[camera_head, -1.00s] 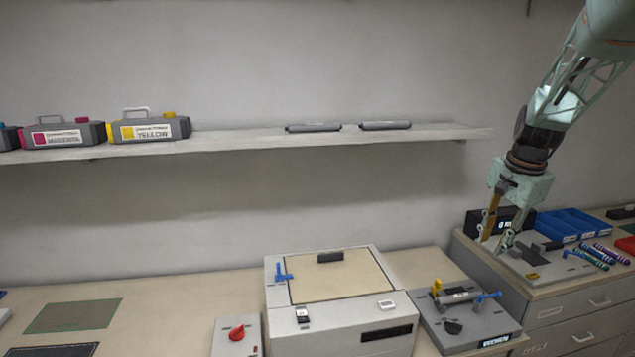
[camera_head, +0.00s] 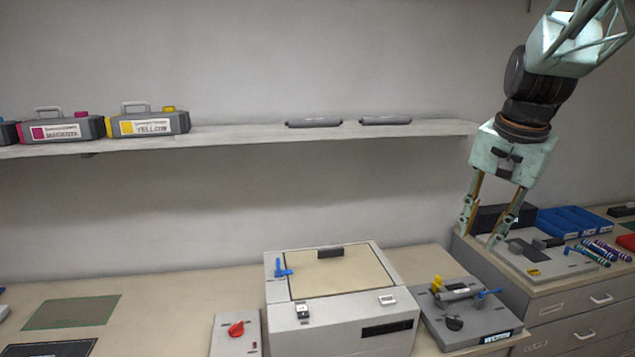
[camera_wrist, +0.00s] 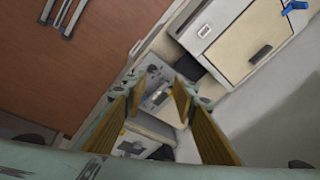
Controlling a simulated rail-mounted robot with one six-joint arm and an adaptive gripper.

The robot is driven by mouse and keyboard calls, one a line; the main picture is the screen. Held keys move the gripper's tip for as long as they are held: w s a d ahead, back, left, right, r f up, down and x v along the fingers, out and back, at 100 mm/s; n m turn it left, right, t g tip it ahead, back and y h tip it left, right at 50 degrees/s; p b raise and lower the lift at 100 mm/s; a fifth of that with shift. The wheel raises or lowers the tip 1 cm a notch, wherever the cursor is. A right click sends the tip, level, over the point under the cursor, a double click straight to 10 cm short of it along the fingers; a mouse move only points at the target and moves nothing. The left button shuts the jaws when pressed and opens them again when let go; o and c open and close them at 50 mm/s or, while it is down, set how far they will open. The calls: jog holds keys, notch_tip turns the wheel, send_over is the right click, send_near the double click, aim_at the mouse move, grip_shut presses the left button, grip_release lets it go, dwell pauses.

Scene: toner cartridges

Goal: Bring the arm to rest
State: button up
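My gripper (camera_head: 482,238) hangs in the air at the right of the head view, pointing down in front of the scale on the side cabinet. Its two fingers are spread apart, and nothing shows between them. In the wrist view my gripper (camera_wrist: 156,100) shows both fingers apart, with the grey fixture (camera_wrist: 150,80) seen beyond and below them. The arm comes down from the top right.
A white machine (camera_head: 340,325) and the grey fixture (camera_head: 470,320) with a cartridge stand on the bench. The side cabinet (camera_head: 575,300) holds a scale, blue bins (camera_head: 575,223) and several markers (camera_head: 605,252). A shelf (camera_head: 250,137) carries toner bottles and two cartridges.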

jog(key=s+a+r+n+b, duration=0.15)
jog(key=s+a, duration=0.25)
jog(key=s, duration=0.4)
jog(key=s+a+r+n, duration=0.1)
jog(key=s+a+n, duration=0.2)
jog(key=s+a, duration=0.35)
jog(key=s+a+f+n+b, duration=0.1)
jog(key=s+f+n, duration=0.1)
jog(key=s, duration=0.8)
jog(key=s+a+f+n+t+b, duration=0.1)
jog(key=s+a+f+n, duration=0.1)
jog(key=s, duration=0.8)
jog(key=shift+s+a+f+n, duration=0.25)
jog(key=shift+s+a+n, duration=0.05)
jog(key=shift+s+n, duration=0.1)
